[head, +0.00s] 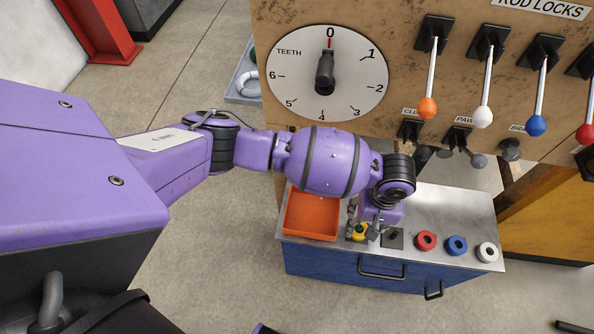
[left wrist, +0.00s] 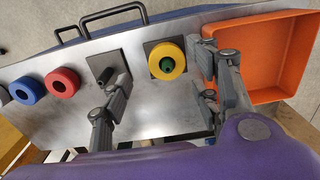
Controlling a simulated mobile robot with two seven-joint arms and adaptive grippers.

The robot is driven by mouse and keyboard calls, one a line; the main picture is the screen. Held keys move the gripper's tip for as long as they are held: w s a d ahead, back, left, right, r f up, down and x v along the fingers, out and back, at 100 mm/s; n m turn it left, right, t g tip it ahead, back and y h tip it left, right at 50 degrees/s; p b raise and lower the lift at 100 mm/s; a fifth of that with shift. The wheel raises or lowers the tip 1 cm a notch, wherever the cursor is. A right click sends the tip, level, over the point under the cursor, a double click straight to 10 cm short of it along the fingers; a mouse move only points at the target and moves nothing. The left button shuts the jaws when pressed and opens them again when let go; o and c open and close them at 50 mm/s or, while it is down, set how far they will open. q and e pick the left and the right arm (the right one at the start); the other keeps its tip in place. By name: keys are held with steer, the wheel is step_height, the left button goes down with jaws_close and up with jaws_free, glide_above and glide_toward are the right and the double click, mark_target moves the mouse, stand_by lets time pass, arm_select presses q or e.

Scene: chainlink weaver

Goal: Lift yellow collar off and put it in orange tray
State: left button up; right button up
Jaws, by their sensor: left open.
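In the head view the yellow collar (head: 359,233) shows partly behind the fingers. My left gripper (head: 366,226) points down over it. In the left wrist view my left gripper (left wrist: 160,75) is open, one finger to each side of the collar, with nothing held. I cannot tell how high the fingertips are above the bench. The orange tray (left wrist: 291,20) is empty, just beside the collar; it also shows in the head view (head: 287,214). My right gripper is out of view.
A dark plate with a bare peg (left wrist: 103,72) is beside the collar, near one finger. Red (head: 426,240), blue (head: 457,245) and white (head: 487,252) collars sit farther right. A panel with a dial (head: 350,75) and lock levers stands behind the bench.

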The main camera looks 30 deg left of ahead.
mark_target(362, 227)
arm_select(q)
steer(key=f, duration=0.3)
steer(key=shift+w+a+f+b, duration=0.3)
steer(key=shift+f, duration=0.65)
steer(key=shift+c, duration=0.5)
steer(key=c, duration=1.3)
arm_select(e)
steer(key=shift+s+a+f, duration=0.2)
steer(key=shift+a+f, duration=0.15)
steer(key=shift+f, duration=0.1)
